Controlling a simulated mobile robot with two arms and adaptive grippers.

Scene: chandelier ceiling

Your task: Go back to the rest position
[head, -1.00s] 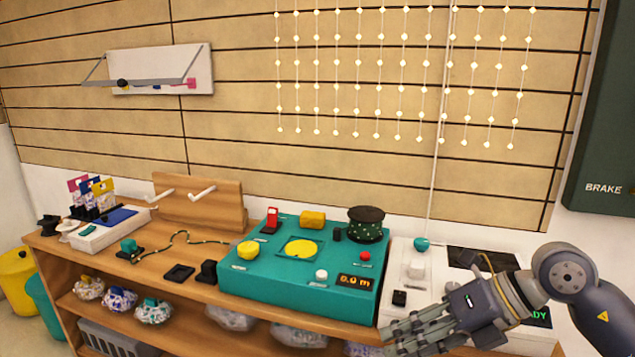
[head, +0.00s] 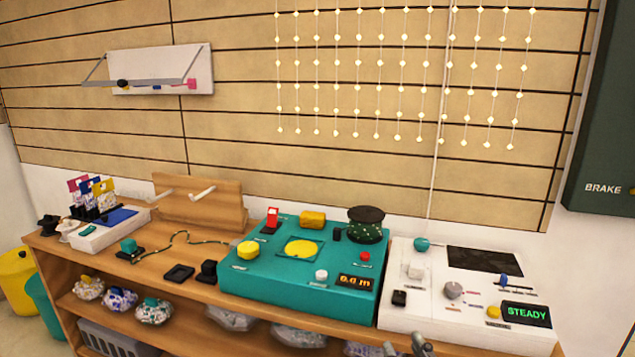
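Only a small part of my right gripper (head: 407,347) shows, at the bottom edge of the head view, in front of the shelf unit and below the white panel. Most of it is cut off by the frame, so its opening and anything between its fingers cannot be made out. My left gripper is not in view.
A wooden shelf unit (head: 205,288) carries a teal console (head: 300,290) and a white panel (head: 460,322) with a display reading STEADY. A white tray (head: 110,232) stands at the left. Bead strings (head: 400,80) hang in front of the wall. Yellow and teal bins stand at far left.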

